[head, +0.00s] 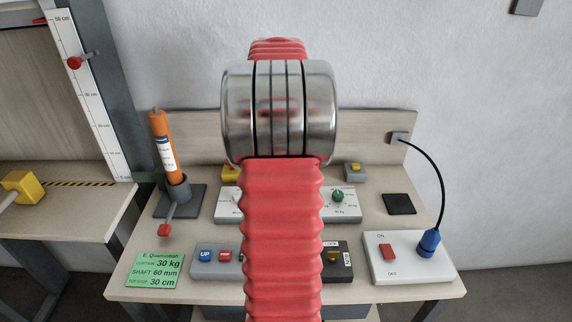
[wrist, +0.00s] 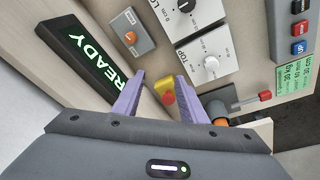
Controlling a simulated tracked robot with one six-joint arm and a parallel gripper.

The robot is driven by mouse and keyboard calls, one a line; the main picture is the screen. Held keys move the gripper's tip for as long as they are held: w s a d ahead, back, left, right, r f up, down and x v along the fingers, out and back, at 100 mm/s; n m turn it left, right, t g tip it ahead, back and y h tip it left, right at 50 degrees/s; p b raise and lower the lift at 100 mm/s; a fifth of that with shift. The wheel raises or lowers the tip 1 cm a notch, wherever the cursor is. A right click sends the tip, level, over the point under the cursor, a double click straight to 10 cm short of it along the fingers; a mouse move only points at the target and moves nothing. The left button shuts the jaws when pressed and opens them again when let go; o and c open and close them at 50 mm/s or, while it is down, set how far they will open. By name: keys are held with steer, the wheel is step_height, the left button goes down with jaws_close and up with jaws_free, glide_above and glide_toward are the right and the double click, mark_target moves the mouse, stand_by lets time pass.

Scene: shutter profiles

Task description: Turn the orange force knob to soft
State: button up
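The orange force knob (wrist: 130,37) sits on a small grey box (wrist: 138,30) in the wrist view. Its pointer setting is too small to read there. In the head view a similar grey box (head: 355,178) with a yellowish knob stands at the back of the bench, right of my arm. My gripper (wrist: 161,78) is open, with two purple fingers apart and nothing held. In the wrist picture the knob lies above the left fingertip and is not between the fingers. My gripper is hidden behind my arm in the head view.
A lit READY display (wrist: 92,58) lies left of the knob box in the wrist view. A yellow block with a red button (wrist: 167,95) appears between the fingers. A white knob panel (wrist: 207,62) is close beside the box. The orange tube (head: 161,140) stands upright at left.

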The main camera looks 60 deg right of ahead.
steer(key=shift+s+d+f+m+g+h, duration=0.1)
steer(key=shift+s+d+m+g+h, duration=0.4)
steer(key=shift+m, duration=2.3)
steer(key=shift+s+d+m+g+h, duration=0.15)
steer(key=shift+m+g+h, duration=0.45)
steer(key=shift+m, duration=2.2)
steer(key=shift+s+d+f+m+g+h, duration=0.1)
steer(key=shift+s+d+m+g+h, duration=0.45)
steer(key=shift+m, duration=2.25)
steer(key=shift+w+a+t, duration=0.2)
steer(key=shift+a+t, duration=0.05)
steer(key=x, duration=1.3)
steer(key=shift+d+f, duration=0.25)
steer(key=shift+f, duration=0.05)
steer(key=shift+c, duration=0.6)
jaws_close()
